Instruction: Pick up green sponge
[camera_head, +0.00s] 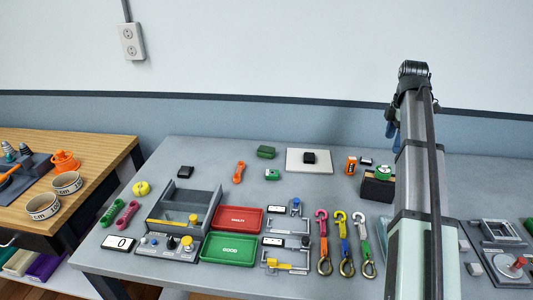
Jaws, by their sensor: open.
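A dark green block (266,152), which looks like the green sponge, lies toward the back of the grey table, left of a white board. A smaller green-and-white item (272,174) lies just in front of it. My arm rises at the right of the view. The dark and blue part beside its upper end looks like my gripper (392,131), partly hidden by the arm. It is open, high and well to the right of the green block, apart from it.
The white board (309,168) with a black item stands right of the block, and an orange tool (238,172) lies to its left. A grey open bin (184,208), red tray (238,220) and green tray (229,249) are nearer. The wall is behind.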

